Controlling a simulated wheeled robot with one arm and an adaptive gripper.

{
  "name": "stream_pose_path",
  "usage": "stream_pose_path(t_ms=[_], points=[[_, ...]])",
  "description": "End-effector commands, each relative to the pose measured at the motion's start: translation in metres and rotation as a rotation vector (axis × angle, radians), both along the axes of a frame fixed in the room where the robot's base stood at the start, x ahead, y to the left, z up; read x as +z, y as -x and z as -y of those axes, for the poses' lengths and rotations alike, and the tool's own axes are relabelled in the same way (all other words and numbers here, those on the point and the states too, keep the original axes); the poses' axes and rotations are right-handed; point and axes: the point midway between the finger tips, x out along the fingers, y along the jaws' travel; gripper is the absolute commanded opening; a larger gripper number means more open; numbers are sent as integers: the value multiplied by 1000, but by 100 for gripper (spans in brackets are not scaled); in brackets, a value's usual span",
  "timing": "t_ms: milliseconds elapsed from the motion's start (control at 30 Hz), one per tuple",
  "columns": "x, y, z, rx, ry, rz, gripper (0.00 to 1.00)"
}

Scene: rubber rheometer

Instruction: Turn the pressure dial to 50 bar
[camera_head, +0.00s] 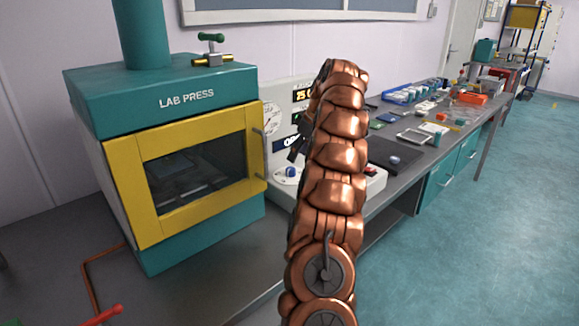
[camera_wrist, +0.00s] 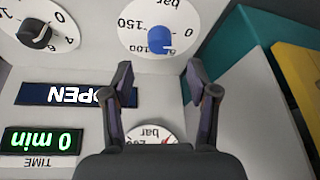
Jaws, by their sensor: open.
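The pressure dial is a blue knob (camera_wrist: 158,39) on a round white scale marked 0, 100, 150 and bar, upside down in the wrist view. A small white mark shows at the knob's lower right edge; I cannot read its exact setting. In the head view, the blue knob (camera_head: 291,171) sits low on the panel, left of my arm. My gripper (camera_wrist: 160,78) is open and empty. Its two fingertips are apart, just below the knob in the wrist view and not touching it. In the head view my arm hides most of the gripper.
A black knob (camera_wrist: 35,34) on another white scale sits beside the dial. The OPEN display (camera_wrist: 75,94), a green time display (camera_wrist: 40,140) and a pressure gauge (camera_wrist: 152,134) share the panel. The lab press (camera_head: 165,150) with a yellow door stands close to the left.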

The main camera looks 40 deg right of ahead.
Motion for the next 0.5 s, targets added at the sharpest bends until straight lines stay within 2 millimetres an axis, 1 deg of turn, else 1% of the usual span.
stream_pose_path(t_ms=[167,500], points=[[-14,-4,-2,0,-2,-2,59],[-45,-18,-7,2,2,0,59]])
